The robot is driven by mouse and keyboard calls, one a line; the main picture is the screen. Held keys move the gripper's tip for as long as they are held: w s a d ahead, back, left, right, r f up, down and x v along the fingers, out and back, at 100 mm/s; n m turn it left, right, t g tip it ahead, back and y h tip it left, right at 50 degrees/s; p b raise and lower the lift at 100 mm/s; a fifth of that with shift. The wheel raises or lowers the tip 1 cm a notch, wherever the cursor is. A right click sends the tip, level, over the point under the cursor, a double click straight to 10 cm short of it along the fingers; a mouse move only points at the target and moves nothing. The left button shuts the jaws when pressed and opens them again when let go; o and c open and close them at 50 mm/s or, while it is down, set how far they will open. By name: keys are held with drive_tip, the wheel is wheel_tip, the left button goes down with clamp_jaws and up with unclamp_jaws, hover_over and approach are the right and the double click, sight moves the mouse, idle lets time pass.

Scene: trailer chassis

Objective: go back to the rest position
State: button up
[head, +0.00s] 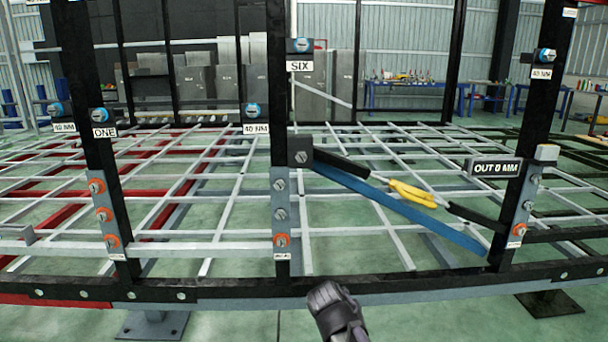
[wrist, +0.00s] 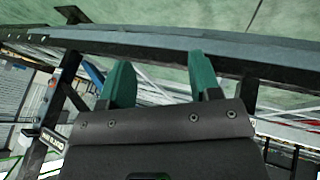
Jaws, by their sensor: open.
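My gripper (wrist: 161,72) shows in the wrist view with two teal fingers standing well apart. Nothing is between them. The chassis side rail (wrist: 150,42) runs across the picture behind the fingertips, and the picture appears upside down, with the green floor at the top. In the head view a dark part of my arm rises from the bottom edge, just in front of the lower chassis rail (head: 230,287). The fingers cannot be made out there.
A blue diagonal bar (head: 400,206) and a yellow piece (head: 413,193) lie between two uprights. Open floor (head: 430,325) shows in front.

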drive_tip(key=s+d+f+g+y, duration=0.2)
drive_tip(key=s+d+g+y, duration=0.35)
drive_tip(key=s, duration=0.65)
wheel_tip(320, 180, up, 34)
drive_tip(key=d+t+h+p, duration=0.1)
drive_tip(key=p, duration=3.3)
drive_tip(key=shift+w+f, duration=0.25)
drive_tip(key=shift+w, duration=0.05)
